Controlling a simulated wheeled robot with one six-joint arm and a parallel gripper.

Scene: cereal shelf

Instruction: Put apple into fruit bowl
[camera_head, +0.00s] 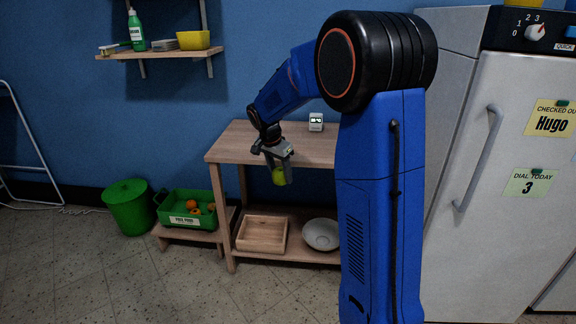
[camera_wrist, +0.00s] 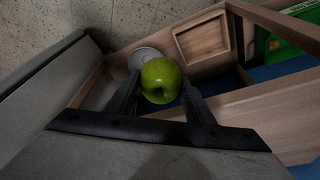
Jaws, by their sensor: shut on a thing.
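A green apple (camera_wrist: 160,81) is between the two fingers of my gripper (camera_wrist: 160,92) in the wrist view, and the gripper is shut on it. A pale round bowl (camera_head: 321,235) stands on the lower shelf, to the right of and below the apple. In the wrist view the bowl (camera_wrist: 143,56) shows beyond the apple, partly covered by it. The bowl looks empty from the head view.
A wooden tray (camera_head: 261,245) sits left of the bowl on the lower shelf. The shelf unit's upper board (camera_head: 236,143) hangs over both and carries a small white device (camera_head: 316,121). A green crate (camera_head: 174,218) with orange fruit and a green bin (camera_head: 130,208) stand left. A fridge (camera_head: 500,190) stands right.

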